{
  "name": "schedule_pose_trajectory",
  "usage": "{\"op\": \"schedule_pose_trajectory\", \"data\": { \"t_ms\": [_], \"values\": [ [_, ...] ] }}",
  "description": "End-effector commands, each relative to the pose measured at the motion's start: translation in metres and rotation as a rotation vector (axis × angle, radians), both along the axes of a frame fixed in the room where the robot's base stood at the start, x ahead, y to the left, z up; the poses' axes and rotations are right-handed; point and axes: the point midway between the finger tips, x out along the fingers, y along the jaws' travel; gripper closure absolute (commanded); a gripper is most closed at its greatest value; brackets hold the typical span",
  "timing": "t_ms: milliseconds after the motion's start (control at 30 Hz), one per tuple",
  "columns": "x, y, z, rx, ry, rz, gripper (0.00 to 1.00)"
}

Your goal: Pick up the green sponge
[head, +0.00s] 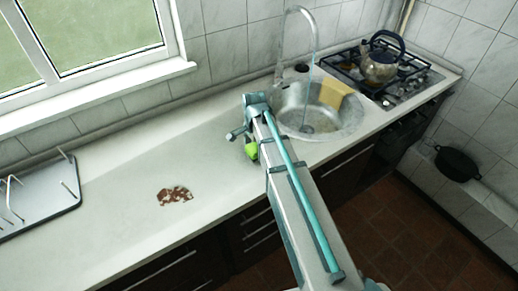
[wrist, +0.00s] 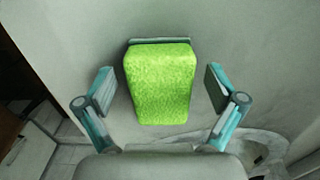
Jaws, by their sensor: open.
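The green sponge (head: 251,149) is on the counter just left of the sink, partly hidden by my arm in the head view. In the wrist view the sponge (wrist: 160,72) is a bright green block in the middle, with a thin grey edge showing behind its far end. My gripper (wrist: 160,90) is open, with one teal finger on each side of the sponge and a clear gap to both. In the head view my gripper (head: 240,134) is at the sponge; its far finger is hard to make out.
The sink (head: 292,98) with a tall faucet (head: 283,45) is right of the sponge, and a yellow cloth (head: 335,92) hangs at its edge. A kettle (head: 380,62) stands on the stove (head: 405,88). A brown patterned item (head: 174,195) and a dish rack (head: 40,198) are left. Counter between is clear.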

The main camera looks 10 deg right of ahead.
Motion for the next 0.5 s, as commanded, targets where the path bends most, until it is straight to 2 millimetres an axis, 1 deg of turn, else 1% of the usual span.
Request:
{"op": "schedule_pose_trajectory", "data": {
  "t_ms": [33, 67, 100, 333, 500],
  "values": [
    [0.0000, 0.0000, 0.0000, 0.000, 0.000, 0.000, 0.06],
    [0.0000, 0.0000, 0.0001, 0.000, 0.000, 0.000, 0.10],
    [0.0000, 0.0000, 0.0001, 0.000, 0.000, 0.000, 0.16],
    [-0.0001, 0.0000, 0.0003, 0.000, 0.000, 0.000, 0.54],
    [-0.0001, 0.0000, 0.0002, 0.000, 0.001, 0.000, 0.55]
  ]
}}
